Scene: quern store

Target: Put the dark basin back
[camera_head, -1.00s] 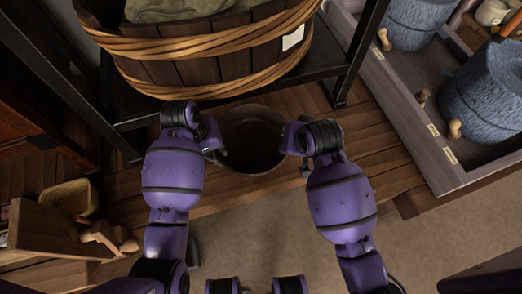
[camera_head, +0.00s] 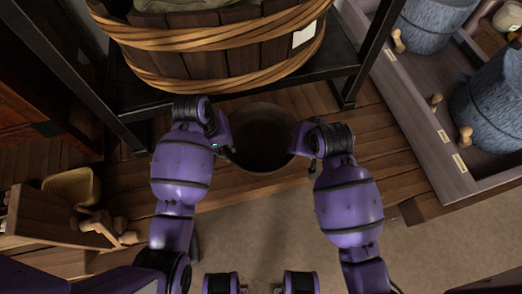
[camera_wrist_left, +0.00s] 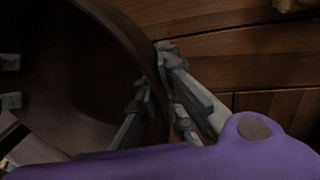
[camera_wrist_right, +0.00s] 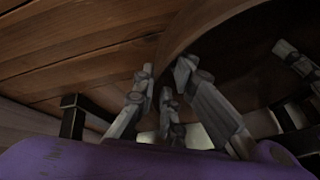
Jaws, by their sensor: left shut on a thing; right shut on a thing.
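The dark basin (camera_head: 262,140) is a round, dark brown bowl, seen from above in the head view between my two grippers. My left gripper (camera_head: 222,145) is shut on its left rim; in the left wrist view its fingers (camera_wrist_left: 158,95) straddle the basin wall (camera_wrist_left: 122,35). My right gripper (camera_head: 304,143) is shut on the right rim; in the right wrist view its fingers (camera_wrist_right: 160,92) sit either side of the basin wall (camera_wrist_right: 190,32). The basin appears to be over the wooden slatted platform (camera_head: 385,135); I cannot tell whether it touches it.
A large wooden tub (camera_head: 225,55) with rope hoops stands on a black metal rack (camera_head: 345,62) just beyond the basin. A grey wooden bin (camera_head: 425,125) with blue-grey round vessels (camera_head: 490,105) is at right. A wooden box (camera_head: 38,215) and basket (camera_head: 72,187) lie at left.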

